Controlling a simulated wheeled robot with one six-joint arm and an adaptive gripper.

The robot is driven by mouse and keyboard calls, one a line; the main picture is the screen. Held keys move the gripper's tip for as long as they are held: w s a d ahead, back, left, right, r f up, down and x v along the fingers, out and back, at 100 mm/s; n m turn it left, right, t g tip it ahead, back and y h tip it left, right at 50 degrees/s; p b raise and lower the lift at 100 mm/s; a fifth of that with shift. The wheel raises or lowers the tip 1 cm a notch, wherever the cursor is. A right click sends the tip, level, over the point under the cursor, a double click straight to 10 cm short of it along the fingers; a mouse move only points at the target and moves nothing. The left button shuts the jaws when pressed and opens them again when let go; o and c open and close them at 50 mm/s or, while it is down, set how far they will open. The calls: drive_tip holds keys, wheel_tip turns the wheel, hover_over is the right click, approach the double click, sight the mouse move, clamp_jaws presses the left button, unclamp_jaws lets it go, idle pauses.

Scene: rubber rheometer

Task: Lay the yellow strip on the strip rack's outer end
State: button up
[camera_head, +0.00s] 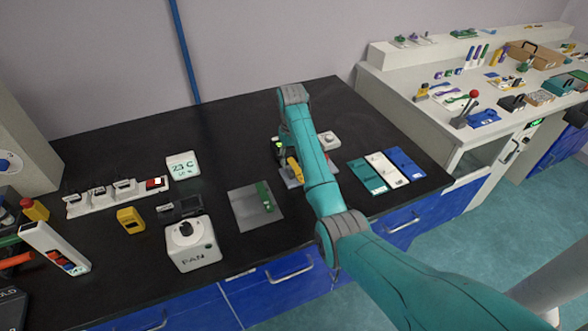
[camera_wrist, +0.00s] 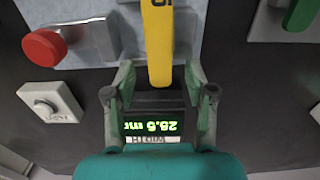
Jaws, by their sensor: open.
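The yellow strip (camera_wrist: 158,40) runs down from the top edge of the wrist view, with a dark mark on it, over a light grey plate (camera_wrist: 200,50). In the head view the yellow strip (camera_head: 295,169) shows just left of my arm. My gripper (camera_wrist: 158,78) is open, with one finger on each side of the strip's near end and a gap on both sides. Any contact is unclear. In the head view my arm hides the fingers. I cannot tell for certain which thing is the strip rack.
A lit gauge display (camera_wrist: 150,127) sits between my fingers. A red knob (camera_wrist: 45,48) and a white button box (camera_wrist: 50,102) stand to the left. A grey plate (camera_head: 245,210) carries a green piece (camera_head: 264,195). Teal (camera_head: 367,176), white and blue mats lie right of my arm.

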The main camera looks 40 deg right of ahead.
drive_tip(key=shift+f, duration=0.2)
idle(0.4)
clamp_jaws()
